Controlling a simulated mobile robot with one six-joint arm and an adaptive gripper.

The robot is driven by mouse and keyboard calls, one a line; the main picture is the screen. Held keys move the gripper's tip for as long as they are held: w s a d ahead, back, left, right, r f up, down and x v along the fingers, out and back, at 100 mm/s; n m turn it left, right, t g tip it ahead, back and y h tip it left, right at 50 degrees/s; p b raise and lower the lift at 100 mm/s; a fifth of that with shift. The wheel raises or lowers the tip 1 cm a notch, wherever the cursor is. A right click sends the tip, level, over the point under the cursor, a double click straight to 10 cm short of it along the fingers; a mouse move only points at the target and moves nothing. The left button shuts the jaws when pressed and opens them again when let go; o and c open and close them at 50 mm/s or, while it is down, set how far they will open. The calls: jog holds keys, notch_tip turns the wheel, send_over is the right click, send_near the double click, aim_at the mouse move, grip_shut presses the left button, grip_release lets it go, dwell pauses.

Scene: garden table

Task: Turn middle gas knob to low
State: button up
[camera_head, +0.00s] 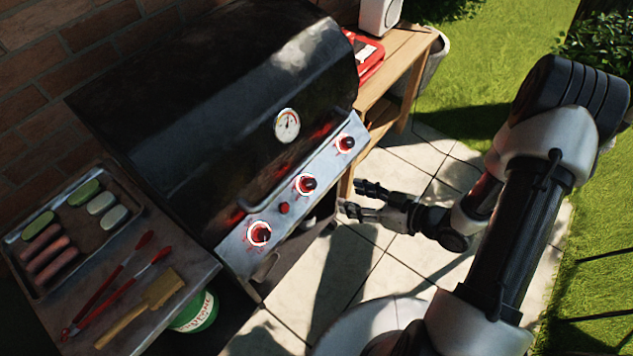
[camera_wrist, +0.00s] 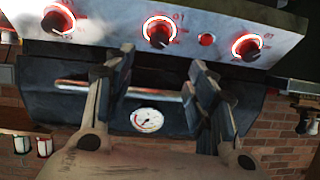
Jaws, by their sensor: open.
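The grill's silver control panel (camera_head: 325,166) carries three dark knobs with red-lit rings. The middle gas knob (camera_head: 306,184) sits between the upper-right and lower-left knobs. In the wrist view, which is upside down, the middle knob (camera_wrist: 159,31) shows at the top, roughly in line with the gap between my fingers. My gripper (camera_head: 356,198) is open and empty, in front of the panel, a short way to the right of the middle knob and apart from it. Both fingers (camera_wrist: 160,62) are spread in the wrist view. The knob's pointer setting is too small to read.
The other knobs (camera_head: 259,233) (camera_head: 345,143) and a small red button (camera_head: 284,208) are near the middle knob. A handle bar runs along the closed black lid (camera_head: 215,100). A side shelf (camera_head: 190,270) holds tongs, a brush and a food tray. Paving (camera_head: 385,240) lies below my gripper.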

aim_at(312, 184)
jog(key=b+x, duration=0.3)
jog(key=x, duration=1)
jog(key=shift+w+a+f, duration=0.15)
jog(key=shift+w+f, duration=0.05)
jog(key=shift+w, duration=0.05)
jog(key=c, duration=1)
